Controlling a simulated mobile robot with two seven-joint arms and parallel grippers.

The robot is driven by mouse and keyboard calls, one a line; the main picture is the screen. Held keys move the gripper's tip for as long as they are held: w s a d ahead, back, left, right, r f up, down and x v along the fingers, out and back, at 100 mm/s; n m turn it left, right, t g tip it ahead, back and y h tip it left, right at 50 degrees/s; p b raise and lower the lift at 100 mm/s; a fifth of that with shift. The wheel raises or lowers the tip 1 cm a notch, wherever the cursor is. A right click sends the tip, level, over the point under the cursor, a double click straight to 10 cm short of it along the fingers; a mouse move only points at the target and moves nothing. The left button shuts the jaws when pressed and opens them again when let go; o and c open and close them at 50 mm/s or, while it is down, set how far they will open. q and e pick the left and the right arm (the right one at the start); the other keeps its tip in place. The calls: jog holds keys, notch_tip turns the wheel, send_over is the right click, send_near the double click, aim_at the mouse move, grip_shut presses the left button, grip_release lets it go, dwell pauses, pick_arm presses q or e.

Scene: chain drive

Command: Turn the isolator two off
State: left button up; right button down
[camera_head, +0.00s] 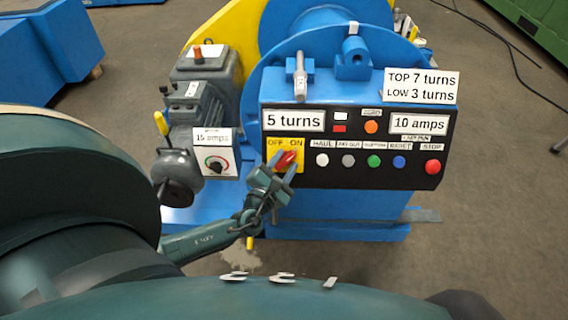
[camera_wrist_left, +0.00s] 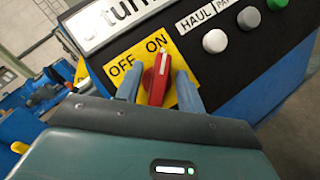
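The isolator is a red rotary handle (camera_head: 287,160) on a yellow plate (camera_head: 272,152) marked OFF and ON, at the left of the black control panel. In the left wrist view the handle (camera_wrist_left: 156,82) has its white-marked end toward ON. No label "two" is readable. My left gripper (camera_head: 279,172) is at the plate. Its two fingers (camera_wrist_left: 157,86) stand apart, one on each side of the handle, with narrow gaps that make contact hard to judge. In the head view the gripper covers the lower part of the plate. My right gripper is not in view.
The panel (camera_head: 310,175) has several buttons right of the isolator, including a red STOP button (camera_head: 432,166). A grey motor with a black knob (camera_head: 175,190) and a dial plate (camera_head: 216,160) stand to the left. Blue winch parts rise behind. Floor on the right is mostly clear.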

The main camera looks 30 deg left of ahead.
pick_arm(q)
jog(key=shift+c, duration=0.6)
grip_shut()
